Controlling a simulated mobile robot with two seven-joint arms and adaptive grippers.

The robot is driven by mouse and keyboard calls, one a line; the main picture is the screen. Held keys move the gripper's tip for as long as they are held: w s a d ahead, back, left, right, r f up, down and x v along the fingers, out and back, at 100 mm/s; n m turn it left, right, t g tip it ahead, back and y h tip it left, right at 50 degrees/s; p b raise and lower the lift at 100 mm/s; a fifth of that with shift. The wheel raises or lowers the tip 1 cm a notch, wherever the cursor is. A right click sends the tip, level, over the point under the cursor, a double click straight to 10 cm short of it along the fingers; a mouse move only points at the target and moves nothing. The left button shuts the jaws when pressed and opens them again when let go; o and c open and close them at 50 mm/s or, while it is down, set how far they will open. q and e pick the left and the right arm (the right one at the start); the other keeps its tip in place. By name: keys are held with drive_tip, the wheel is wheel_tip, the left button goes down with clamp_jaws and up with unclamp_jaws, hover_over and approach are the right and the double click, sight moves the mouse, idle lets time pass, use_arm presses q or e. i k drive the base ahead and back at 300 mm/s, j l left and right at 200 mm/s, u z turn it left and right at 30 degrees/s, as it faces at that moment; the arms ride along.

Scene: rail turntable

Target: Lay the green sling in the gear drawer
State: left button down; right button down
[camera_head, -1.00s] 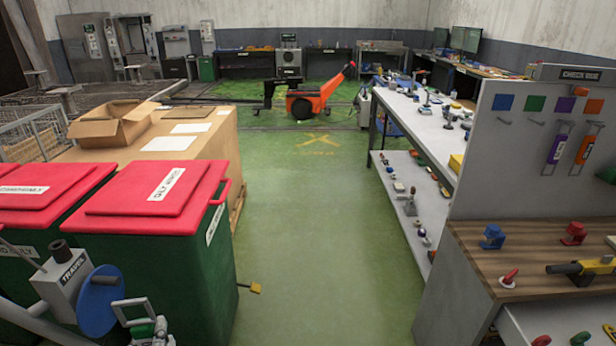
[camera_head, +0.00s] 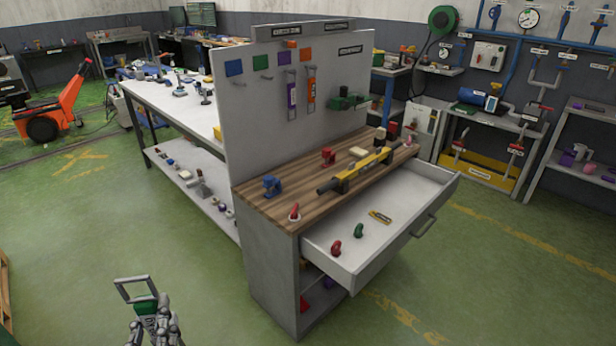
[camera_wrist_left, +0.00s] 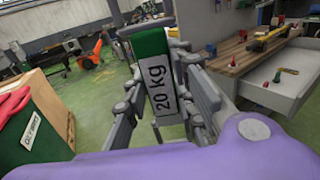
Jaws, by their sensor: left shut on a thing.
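The green sling (camera_head: 146,307), a green band with a grey metal loop, is in my left gripper (camera_head: 152,328) at the lower left of the head view. In the left wrist view the sling (camera_wrist_left: 151,48) shows a "20 kg" label, and the fingers of my left gripper (camera_wrist_left: 165,90) are shut around it. The gear drawer (camera_head: 412,207) stands pulled open under the wooden bench top, to the right of and apart from my gripper. It also shows at the right of the left wrist view (camera_wrist_left: 288,88). My right gripper is out of view.
In the drawer lie a red piece (camera_head: 336,247), a green piece (camera_head: 359,230) and a small yellow-black item (camera_head: 380,217). A yellow-black tool (camera_head: 355,171) lies on the wooden top (camera_head: 300,202). Green floor is clear between my gripper and the cabinet (camera_head: 268,275).

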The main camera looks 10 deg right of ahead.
sight(415, 198)
drive_tip(key=z, duration=0.7)
drive_tip(key=i+l, duration=0.3)
drive_tip(key=i, duration=0.2)
drive_tip(key=i+l, duration=0.3)
drive_tip(key=i, duration=0.25)
drive_tip(key=i+l, duration=0.3)
drive_tip(key=i, duration=0.2)
drive_tip(key=i+l, duration=0.3)
drive_tip(key=i, duration=0.2)
drive_tip(key=i+l, duration=0.3)
drive_tip(key=i, duration=0.2)
drive_tip(key=l+z, duration=0.05)
